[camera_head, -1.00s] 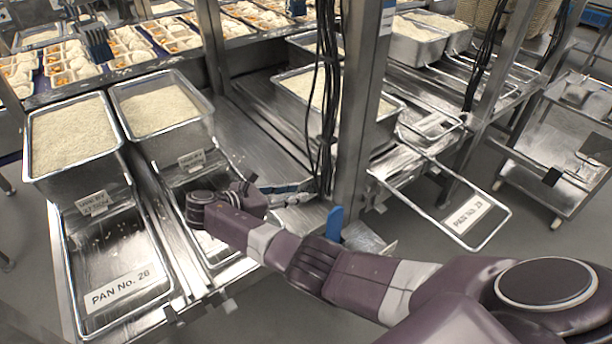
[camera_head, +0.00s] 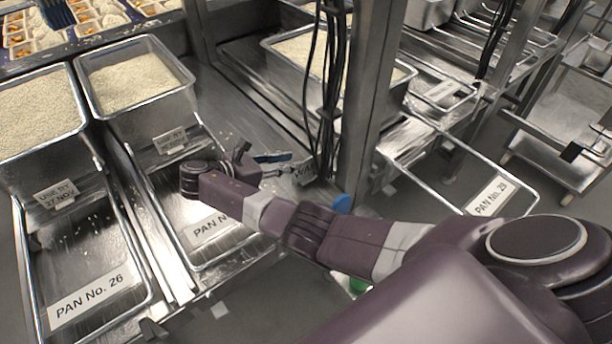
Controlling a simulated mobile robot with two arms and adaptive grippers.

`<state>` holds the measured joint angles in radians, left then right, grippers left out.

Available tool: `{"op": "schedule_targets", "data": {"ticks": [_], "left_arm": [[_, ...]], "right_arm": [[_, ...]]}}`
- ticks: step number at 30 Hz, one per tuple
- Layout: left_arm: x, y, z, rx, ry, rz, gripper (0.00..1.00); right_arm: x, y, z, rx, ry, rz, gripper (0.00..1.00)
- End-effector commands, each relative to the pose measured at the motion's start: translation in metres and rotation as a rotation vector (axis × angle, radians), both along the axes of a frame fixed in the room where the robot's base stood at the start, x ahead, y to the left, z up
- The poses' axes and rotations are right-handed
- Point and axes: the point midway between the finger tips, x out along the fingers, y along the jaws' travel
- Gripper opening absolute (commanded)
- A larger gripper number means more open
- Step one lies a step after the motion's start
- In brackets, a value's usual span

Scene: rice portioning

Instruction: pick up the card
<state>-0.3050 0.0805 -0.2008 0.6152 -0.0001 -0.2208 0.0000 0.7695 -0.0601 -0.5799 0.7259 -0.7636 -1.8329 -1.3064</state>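Several white printed cards are in view, and I cannot tell which one the task means. One reads PAN No. 26 (camera_head: 88,302) on the left metal frame. One beginning PAN N (camera_head: 209,229) is partly hidden behind my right arm. USE BY cards hang on the left rice pan (camera_head: 56,194) and on the second rice pan (camera_head: 170,140). My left gripper is out of view.
A metal post (camera_head: 369,110) with hanging black cables (camera_head: 322,90) stands close right of my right gripper. Another rice pan (camera_head: 283,68) is behind it. A frame with a PAN No. 29 card (camera_head: 488,196) juts out at the right. Grey floor lies in front.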

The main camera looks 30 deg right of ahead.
Motion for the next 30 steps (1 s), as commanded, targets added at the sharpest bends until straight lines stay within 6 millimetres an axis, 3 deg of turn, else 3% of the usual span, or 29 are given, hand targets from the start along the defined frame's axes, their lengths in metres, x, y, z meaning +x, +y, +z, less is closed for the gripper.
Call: {"op": "schedule_targets", "data": {"ticks": [1, 6, 19, 27, 30], "left_arm": [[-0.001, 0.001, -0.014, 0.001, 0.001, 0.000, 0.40], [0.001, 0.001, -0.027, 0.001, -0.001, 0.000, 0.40], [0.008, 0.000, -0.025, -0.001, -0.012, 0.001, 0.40], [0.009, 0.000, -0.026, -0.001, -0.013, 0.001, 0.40], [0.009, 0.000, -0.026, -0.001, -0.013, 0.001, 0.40]], "right_arm": [[0.000, 0.000, -0.014, 0.000, 0.000, 0.000, 0.24], [0.000, 0.000, -0.027, 0.000, 0.000, 0.000, 0.24], [0.003, -0.034, -0.040, -0.001, 0.000, -0.001, 0.24], [0.005, -0.070, -0.055, -0.001, 0.001, -0.002, 0.24], [0.006, -0.073, -0.056, 0.001, 0.000, 0.000, 0.24]]}}
